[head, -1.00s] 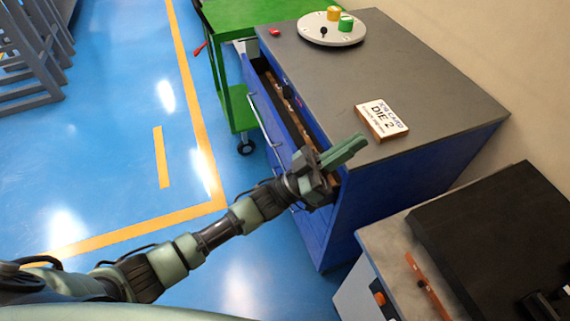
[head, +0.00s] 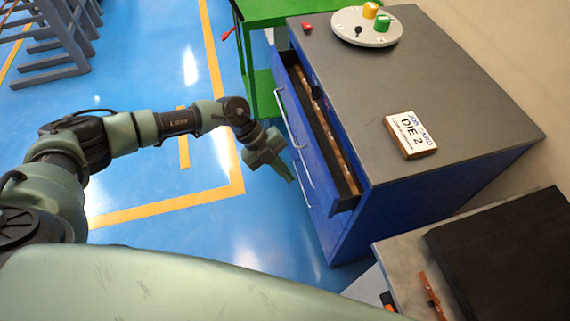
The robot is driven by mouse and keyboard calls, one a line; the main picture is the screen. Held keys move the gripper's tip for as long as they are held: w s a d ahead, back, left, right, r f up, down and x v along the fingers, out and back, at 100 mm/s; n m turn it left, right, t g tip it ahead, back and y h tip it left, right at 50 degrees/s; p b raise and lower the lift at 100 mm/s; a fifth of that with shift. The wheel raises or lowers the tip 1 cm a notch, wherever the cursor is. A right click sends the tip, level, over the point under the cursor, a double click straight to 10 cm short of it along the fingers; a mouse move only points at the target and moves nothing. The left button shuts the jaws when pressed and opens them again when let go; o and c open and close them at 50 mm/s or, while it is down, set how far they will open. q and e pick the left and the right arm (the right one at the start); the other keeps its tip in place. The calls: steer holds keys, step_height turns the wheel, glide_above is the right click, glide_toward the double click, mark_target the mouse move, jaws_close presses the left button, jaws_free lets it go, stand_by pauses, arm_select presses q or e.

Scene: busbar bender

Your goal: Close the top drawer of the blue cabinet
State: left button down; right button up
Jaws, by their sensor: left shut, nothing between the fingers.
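The blue cabinet (head: 367,215) stands right of centre with a grey top. Its top drawer (head: 318,150) is pulled partly out, and a long dark interior with wooden dividers shows. A pale bar handle (head: 296,135) runs along the drawer front. My left gripper (head: 288,174) is shut and empty. It is in front of the cabinet, just left of the drawer front, pointing down and to the right. I cannot tell whether it touches the front. My right gripper is not in view.
On the cabinet top are a job card block (head: 411,134), a round plate (head: 366,27) with coloured knobs, and a small red piece (head: 307,27). A green cart (head: 262,85) stands behind. A grey bench (head: 402,257) is at lower right.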

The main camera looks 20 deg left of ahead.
arm_select(q)
steer(key=d+f, duration=0.1)
steer(key=d, duration=0.1)
steer(key=w+d+f, duration=0.1)
steer(key=d+f, duration=0.1)
steer(key=w+d+f+p, duration=0.1)
steer(key=d, duration=0.1)
steer(key=shift+d+f, duration=0.25)
steer(key=shift+d, duration=0.1)
steer(key=b, duration=0.3)
glide_above(338, 184)
steer(key=shift+s+a+f, duration=0.15)
steer(key=shift+s+a, duration=0.1)
steer(key=shift+w+d, duration=0.15)
steer(key=shift+d, duration=0.05)
steer(key=shift+r, duration=0.3)
